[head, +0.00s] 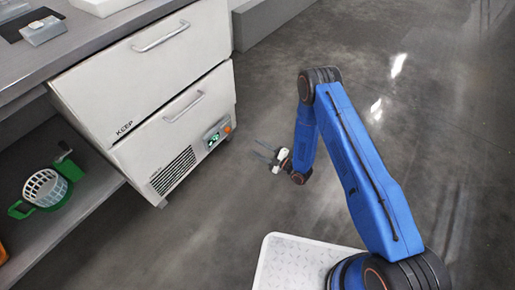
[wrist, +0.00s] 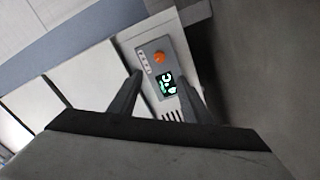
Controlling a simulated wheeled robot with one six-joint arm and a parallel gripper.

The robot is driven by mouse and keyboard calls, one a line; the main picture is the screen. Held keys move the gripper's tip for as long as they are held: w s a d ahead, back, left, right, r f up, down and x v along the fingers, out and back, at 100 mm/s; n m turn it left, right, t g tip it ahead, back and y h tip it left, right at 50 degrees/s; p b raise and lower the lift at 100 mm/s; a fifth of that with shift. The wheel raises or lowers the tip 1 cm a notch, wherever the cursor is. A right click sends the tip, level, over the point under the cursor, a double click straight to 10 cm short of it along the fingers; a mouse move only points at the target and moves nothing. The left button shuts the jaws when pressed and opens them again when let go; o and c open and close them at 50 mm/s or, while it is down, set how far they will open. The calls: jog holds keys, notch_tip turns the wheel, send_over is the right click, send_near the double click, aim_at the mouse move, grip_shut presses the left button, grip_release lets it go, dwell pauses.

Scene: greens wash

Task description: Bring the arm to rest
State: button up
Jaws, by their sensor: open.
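My blue arm (head: 357,165) rises from my base and bends down at the elbow toward the left. My gripper (head: 267,154) hangs over the open floor, to the right of the white drawer cabinet (head: 137,66) and apart from it. Its two dark fingers are spread with nothing between them. In the wrist view my gripper (wrist: 158,90) also shows open and empty, with the cabinet's control panel (wrist: 163,75) beyond the fingers.
The cabinet has two closed drawers with handles. A grey counter (head: 75,45) with a small metal box (head: 43,30) stands at left. The concrete floor (head: 420,80) to the right is clear.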

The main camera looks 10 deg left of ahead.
dwell(0.3)
